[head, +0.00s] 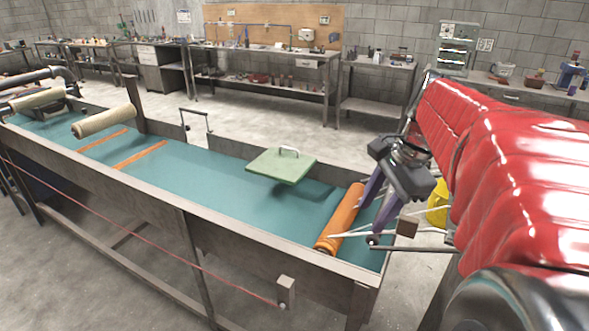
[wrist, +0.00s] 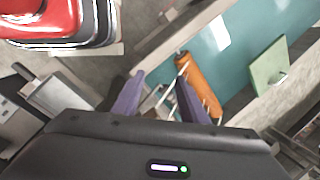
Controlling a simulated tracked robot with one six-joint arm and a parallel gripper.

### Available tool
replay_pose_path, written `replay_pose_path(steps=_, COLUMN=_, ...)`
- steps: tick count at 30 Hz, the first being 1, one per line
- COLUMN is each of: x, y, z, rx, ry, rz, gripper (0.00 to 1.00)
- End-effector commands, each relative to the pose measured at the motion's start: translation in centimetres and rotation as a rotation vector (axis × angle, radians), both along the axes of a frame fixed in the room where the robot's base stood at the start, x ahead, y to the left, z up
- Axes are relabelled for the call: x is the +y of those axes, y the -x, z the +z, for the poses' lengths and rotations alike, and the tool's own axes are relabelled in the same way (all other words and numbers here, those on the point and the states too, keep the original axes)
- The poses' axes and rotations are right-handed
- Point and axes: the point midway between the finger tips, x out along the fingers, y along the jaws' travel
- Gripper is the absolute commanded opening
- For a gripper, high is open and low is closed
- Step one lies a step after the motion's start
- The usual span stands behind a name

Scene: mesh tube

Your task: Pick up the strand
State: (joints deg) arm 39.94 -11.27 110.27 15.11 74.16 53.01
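My gripper (head: 369,222) has two purple fingers spread apart with a gap between them, and it points down over the right end of the trough. The wrist view also shows my gripper (wrist: 161,78) open. Thin white strands (head: 345,236) run from the orange roll toward the right, beside the fingertips. In the wrist view, pale strands (wrist: 163,98) show between and beyond the fingers; I cannot tell whether they touch. The orange roll (head: 342,216) lies slanted on the trough floor, and it also shows in the wrist view (wrist: 198,84).
The long trough (head: 215,190) has a teal floor and raised grey walls. A green lid-like plate (head: 282,167) with a handle sits behind the roll. A beige roller (head: 104,121) spans farther left. A yellow object (head: 438,203) is partly hidden behind my arm. Workbenches (head: 270,60) line the back.

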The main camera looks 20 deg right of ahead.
Motion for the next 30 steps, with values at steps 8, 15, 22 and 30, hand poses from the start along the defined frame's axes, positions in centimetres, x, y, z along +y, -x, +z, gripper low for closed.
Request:
replay_pose_path(steps=8, x=-9.2, y=1.0, z=0.7, rx=0.062, ry=-0.218, rz=-0.48, gripper=0.39)
replay_pose_path(steps=15, x=-13.6, y=2.4, z=1.0, rx=0.092, ry=-0.333, rz=-0.713, gripper=0.39)
replay_pose_path(steps=22, x=-13.9, y=2.5, z=1.1, rx=0.094, ry=-0.344, rz=-0.736, gripper=0.39)
replay_pose_path(steps=30, x=-13.7, y=2.3, z=0.5, rx=0.095, ry=-0.344, rz=-0.733, gripper=0.39)
